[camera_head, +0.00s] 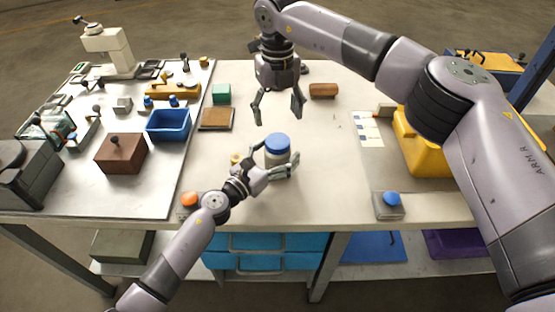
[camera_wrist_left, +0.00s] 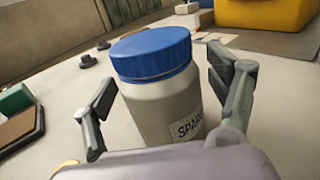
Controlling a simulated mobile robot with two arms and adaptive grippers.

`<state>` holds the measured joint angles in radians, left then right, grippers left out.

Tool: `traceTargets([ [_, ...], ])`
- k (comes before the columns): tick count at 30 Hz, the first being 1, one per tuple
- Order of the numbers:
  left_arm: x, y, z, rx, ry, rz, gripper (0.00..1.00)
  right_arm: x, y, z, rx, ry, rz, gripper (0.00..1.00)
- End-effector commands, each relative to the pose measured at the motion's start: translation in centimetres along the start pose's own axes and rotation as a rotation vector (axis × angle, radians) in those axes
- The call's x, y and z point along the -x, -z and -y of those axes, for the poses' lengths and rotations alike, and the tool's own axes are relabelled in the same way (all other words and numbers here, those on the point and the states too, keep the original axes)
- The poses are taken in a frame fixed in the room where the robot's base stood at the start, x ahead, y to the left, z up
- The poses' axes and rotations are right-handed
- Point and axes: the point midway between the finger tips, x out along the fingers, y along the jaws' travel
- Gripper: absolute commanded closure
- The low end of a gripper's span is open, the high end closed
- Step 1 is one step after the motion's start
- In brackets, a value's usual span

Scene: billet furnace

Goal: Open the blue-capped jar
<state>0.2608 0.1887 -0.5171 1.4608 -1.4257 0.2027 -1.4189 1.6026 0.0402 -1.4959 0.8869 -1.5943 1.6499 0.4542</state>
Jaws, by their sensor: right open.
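The jar (camera_head: 278,157) stands upright on the pale bench with its blue cap (camera_head: 276,143) on. In the left wrist view, its pale body (camera_wrist_left: 160,110) carries a label reading "SPAR…", partly hidden, below the blue cap (camera_wrist_left: 150,52). My left gripper (camera_head: 276,160) has its fingers on either side of the jar body, below the cap. In the left wrist view, the fingers (camera_wrist_left: 165,95) are spread, with small gaps beside the jar. My right gripper (camera_head: 278,105) is open and empty, pointing down above the bench, behind and above the jar in the picture.
A brown-topped tray (camera_head: 216,119), a green block (camera_head: 221,94) and a brown block (camera_head: 323,90) lie behind the jar. A blue bin (camera_head: 168,125) and a brown box (camera_head: 121,153) stand left. Buttons sit near the front edge, orange (camera_head: 189,199) and blue (camera_head: 391,199).

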Motion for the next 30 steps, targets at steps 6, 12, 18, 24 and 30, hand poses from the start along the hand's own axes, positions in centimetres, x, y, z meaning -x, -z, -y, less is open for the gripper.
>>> traceTargets([
  [6, 0.03, 0.01, -0.01, 0.0, 0.0, 0.0, 0.36, 0.0, 0.0, -0.01, 0.0, 0.0, 0.0, 0.32],
  [12, 0.04, 0.02, 0.0, 0.0, 0.0, 0.0, 0.5, 0.0, 0.0, -0.01, 0.0, 0.0, 0.0, 0.32],
  [18, 0.05, 0.02, -0.01, 0.0, 0.0, 0.0, 0.63, 0.0, 0.0, 0.0, 0.0, 0.0, 0.0, 0.32],
  [24, 0.05, 0.03, -0.01, 0.0, 0.0, 0.0, 0.76, 0.0, 0.0, 0.0, 0.0, 0.0, 0.0, 0.32],
  [30, 0.05, 0.04, -0.02, 0.0, -0.001, 0.0, 0.9, 0.0, 0.0, 0.0, 0.0, 0.0, 0.0, 0.32],
])
